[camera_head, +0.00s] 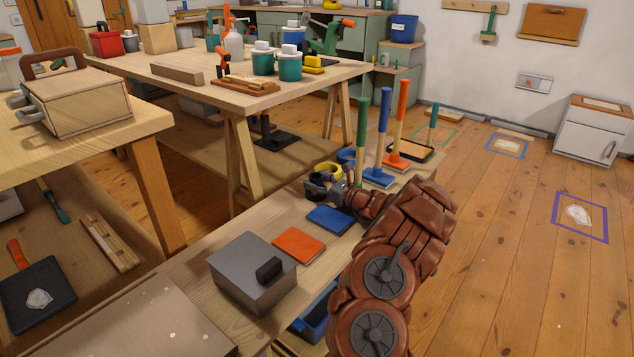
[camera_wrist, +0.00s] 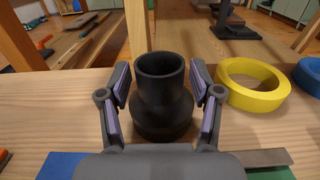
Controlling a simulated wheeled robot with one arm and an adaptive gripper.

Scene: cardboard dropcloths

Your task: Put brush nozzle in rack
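The dark, round nozzle (camera_wrist: 163,105), with a narrower open neck, stands upright on the light wooden bench in the wrist view. My gripper (camera_wrist: 161,85) has one finger on each side of it, with small gaps visible beside the neck. In the head view my gripper (camera_head: 322,187) is low over the bench and mostly hides the nozzle. No rack is clearly identifiable.
On the bench (camera_head: 192,270) are a grey lidded box (camera_head: 240,275), an orange square (camera_head: 298,244) and a blue square (camera_head: 330,219). Blue and orange posts (camera_head: 383,125) stand beyond my gripper. A yellow ring (camera_wrist: 250,84) lies right of the nozzle. Floor at right is largely clear.

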